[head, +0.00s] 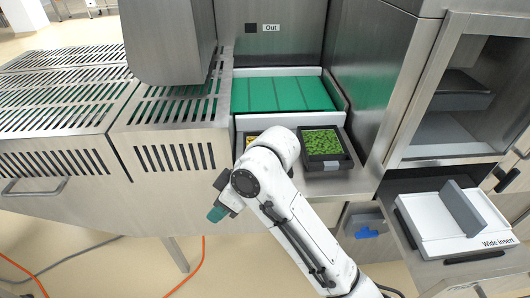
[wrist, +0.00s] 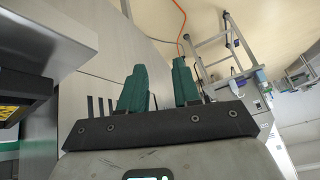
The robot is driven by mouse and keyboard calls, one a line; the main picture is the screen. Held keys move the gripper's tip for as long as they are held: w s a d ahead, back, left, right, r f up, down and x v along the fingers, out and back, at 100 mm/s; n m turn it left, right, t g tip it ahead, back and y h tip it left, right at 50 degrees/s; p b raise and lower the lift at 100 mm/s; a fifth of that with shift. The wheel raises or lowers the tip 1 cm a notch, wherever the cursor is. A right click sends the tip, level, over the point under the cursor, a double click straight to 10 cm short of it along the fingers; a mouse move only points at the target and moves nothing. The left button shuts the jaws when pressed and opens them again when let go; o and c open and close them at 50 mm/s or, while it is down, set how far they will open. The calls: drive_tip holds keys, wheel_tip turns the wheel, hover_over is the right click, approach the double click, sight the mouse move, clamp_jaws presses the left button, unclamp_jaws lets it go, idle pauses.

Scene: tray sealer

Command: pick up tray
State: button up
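A black tray (head: 338,163) filled with green pieces like peas sits on the metal shelf below the green conveyor. A second dark tray (head: 248,138) with some yellow shows to its left, mostly hidden behind my arm. My gripper (head: 217,214) hangs left of and below the trays, in front of the slotted metal panel, apart from both. In the wrist view my gripper's two green fingers (wrist: 160,88) stand apart with nothing between them. A dark object with a yellow patch (wrist: 14,112) shows at the left edge there; I cannot tell whether it is a tray.
The green conveyor (head: 285,94) leads out from under a panel marked "Out". A steel housing (head: 166,40) hangs at the upper left. A cabinet (head: 455,100) stands at right, above an open drawer with a white "Wide insert" (head: 440,228). Orange hoses lie on the floor.

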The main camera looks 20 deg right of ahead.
drive_tip(key=w+d+r+n+g+h, duration=0.1)
drive_tip(key=w+d+r+n+h, duration=0.1)
drive_tip(key=w+r+n, duration=0.4)
drive_tip(key=w+d+r+m+g+h+p, duration=0.15)
drive_tip(key=d+r+h, duration=0.25)
drive_tip(key=d, duration=0.9)
drive_tip(key=f, duration=0.4)
drive_tip(key=shift+a+f, duration=0.2)
drive_tip(key=shift+f, duration=0.2)
drive_tip(key=shift+s+a+f+p, duration=0.1)
drive_tip(key=shift+f+p, duration=0.3)
drive_tip(key=shift+f, duration=1)
drive_tip(key=shift+s+f+p, duration=0.1)
drive_tip(key=shift+f+p, duration=0.25)
drive_tip(key=shift+f, duration=1.05)
clamp_jaws()
drive_tip(key=shift+r, duration=0.1)
